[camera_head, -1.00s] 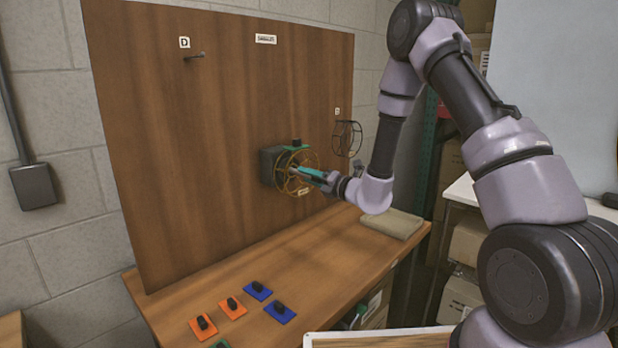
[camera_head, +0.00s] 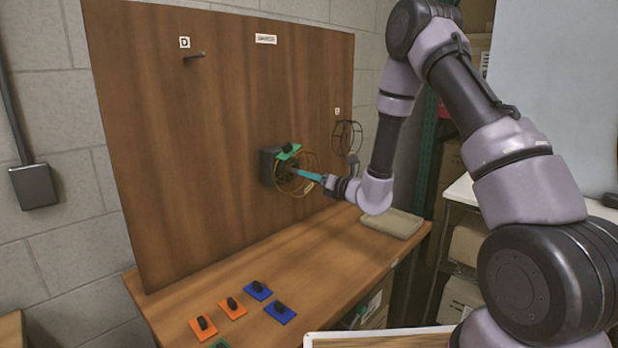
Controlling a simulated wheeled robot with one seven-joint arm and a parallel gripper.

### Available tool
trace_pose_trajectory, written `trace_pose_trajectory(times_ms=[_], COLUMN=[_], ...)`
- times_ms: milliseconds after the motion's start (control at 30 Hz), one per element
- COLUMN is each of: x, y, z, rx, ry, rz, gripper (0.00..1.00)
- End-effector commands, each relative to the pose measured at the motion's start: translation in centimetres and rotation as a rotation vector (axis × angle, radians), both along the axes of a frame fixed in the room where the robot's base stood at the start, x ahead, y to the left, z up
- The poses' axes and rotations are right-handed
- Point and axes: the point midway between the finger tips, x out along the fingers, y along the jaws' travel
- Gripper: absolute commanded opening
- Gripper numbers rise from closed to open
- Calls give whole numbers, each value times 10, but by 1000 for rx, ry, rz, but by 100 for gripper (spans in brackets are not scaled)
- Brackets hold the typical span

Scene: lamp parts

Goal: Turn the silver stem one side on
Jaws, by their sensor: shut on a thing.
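A dark grey box (camera_head: 268,166) is fixed to the upright wooden board, with a brass-coloured wire cage (camera_head: 314,160) in front of it. My gripper (camera_head: 294,171) reaches into the cage from the right, its teal fingers shut at the middle, close to the box face. The silver stem is hidden at the fingertips and too small to make out; the fingers appear to be shut on it. A green plate with a black knob (camera_head: 289,152) sits tilted at the top of the box, just above my fingers.
A second, dark wire cage (camera_head: 347,138) hangs to the right, near my wrist. A peg (camera_head: 194,57) sticks out at upper left. Orange (camera_head: 232,308) and blue (camera_head: 280,312) plates with black knobs lie on the bench (camera_head: 185,290). A folded cloth (camera_head: 391,223) lies at its right end.

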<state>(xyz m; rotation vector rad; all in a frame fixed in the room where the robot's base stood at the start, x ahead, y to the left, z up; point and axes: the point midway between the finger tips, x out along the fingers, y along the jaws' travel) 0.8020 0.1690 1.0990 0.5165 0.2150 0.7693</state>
Motion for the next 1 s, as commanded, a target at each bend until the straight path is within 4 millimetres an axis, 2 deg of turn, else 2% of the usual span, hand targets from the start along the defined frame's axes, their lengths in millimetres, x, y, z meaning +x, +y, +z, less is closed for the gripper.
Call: trace_pose_trajectory(times_ms=[500, 1000], x=[0, 0], y=[-1, -1], z=[-1, -1], rx=[-309, -428], ry=[-309, -429], rz=[0, -1], gripper=[0, 0])
